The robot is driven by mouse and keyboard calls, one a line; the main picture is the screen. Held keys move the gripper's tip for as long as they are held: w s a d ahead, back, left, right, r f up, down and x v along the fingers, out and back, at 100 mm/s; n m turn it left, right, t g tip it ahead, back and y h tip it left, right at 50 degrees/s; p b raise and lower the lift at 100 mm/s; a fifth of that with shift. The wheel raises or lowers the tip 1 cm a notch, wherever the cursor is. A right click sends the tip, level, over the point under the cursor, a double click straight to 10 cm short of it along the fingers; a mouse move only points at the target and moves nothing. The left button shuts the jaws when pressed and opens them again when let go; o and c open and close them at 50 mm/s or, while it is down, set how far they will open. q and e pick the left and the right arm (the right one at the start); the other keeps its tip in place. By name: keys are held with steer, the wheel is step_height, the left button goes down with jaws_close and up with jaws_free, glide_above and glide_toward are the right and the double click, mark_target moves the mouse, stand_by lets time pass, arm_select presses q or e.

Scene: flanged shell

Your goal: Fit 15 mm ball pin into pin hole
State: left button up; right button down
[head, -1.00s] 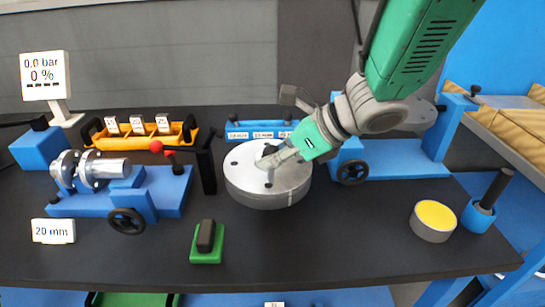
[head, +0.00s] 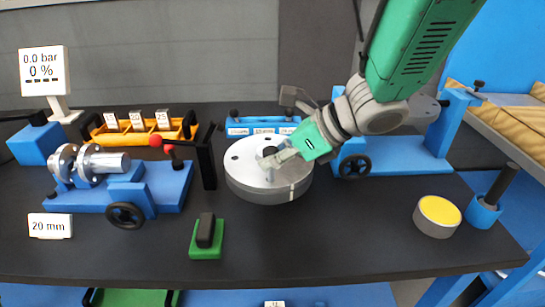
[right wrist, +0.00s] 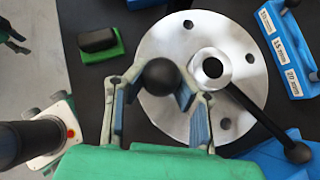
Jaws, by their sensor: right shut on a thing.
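My right gripper (head: 274,161) comes down over the round grey flanged disc (head: 240,172). In the right wrist view its two fingers (right wrist: 160,88) are shut on the black ball of the ball pin (right wrist: 162,77). The ball covers its own shank, so I cannot tell whether the pin's tip is in a hole. The disc (right wrist: 165,45) shows a raised ring with a bore (right wrist: 211,67) at its middle and several dark holes near its rim, one of them a pin hole (right wrist: 188,24). The ball lies over the disc's near side.
A black lever (right wrist: 255,110) with a ball end lies beside the disc's ring. A green block with a black top (head: 206,238) stands in front. A yellow-topped cylinder (head: 437,216) is at the right. A blue vise-like fixture (head: 150,195) is at the left.

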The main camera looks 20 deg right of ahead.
mark_target(274, 170)
steer(key=shift+f+b, duration=0.85)
steer(key=shift+f, duration=0.05)
steer(key=shift+r, duration=0.15)
steer(key=shift+r+p, duration=1.2)
steer(key=shift+r, duration=0.2)
steer(key=shift+a, duration=0.15)
steer(key=shift+b, duration=0.4)
stand_by(0.8)
steer(key=shift+f+b, duration=2.2)
steer(key=shift+f, duration=0.05)
steer(key=c, duration=1.3)
jaws_free()
steer(key=shift+r, duration=0.1)
